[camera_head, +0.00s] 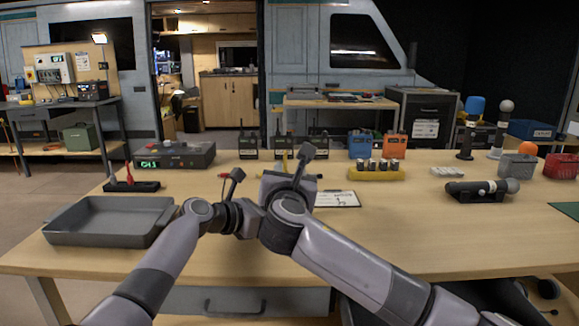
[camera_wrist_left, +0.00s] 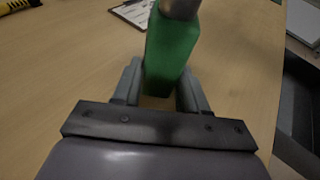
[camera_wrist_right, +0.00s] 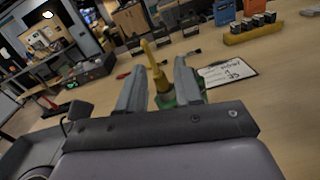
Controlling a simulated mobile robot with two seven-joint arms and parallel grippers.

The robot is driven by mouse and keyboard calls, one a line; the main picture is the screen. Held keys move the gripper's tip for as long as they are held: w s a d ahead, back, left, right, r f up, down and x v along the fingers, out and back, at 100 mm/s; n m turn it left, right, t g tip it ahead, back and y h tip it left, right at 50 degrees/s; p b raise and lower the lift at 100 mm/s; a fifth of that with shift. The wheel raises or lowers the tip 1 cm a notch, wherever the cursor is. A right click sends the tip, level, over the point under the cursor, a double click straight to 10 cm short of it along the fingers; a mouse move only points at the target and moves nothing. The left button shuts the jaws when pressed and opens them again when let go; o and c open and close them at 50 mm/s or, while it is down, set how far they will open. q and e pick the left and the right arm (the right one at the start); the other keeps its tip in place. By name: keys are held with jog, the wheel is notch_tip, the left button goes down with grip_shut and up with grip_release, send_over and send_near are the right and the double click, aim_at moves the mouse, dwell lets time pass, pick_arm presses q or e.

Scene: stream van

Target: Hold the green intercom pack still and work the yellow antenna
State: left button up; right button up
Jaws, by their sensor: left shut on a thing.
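The green intercom pack (camera_wrist_left: 172,52) is between the fingers of my left gripper (camera_wrist_left: 160,85), which is shut on it. A grey-brown round part shows at the pack's top edge in that view. In the right wrist view the yellow antenna (camera_wrist_right: 153,66) stands up between the fingers of my right gripper (camera_wrist_right: 162,82). These fingers are apart, with gaps beside the antenna. A little of the green pack shows below the antenna's base. In the head view my wrists hide most of the pack and both sets of fingertips.
A grey tray (camera_head: 75,236) lies at the left of the table. A clipboard (camera_head: 340,199) lies just right of my right gripper.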

aim_at(285, 170)
jog(key=shift+w, duration=2.15)
grip_shut()
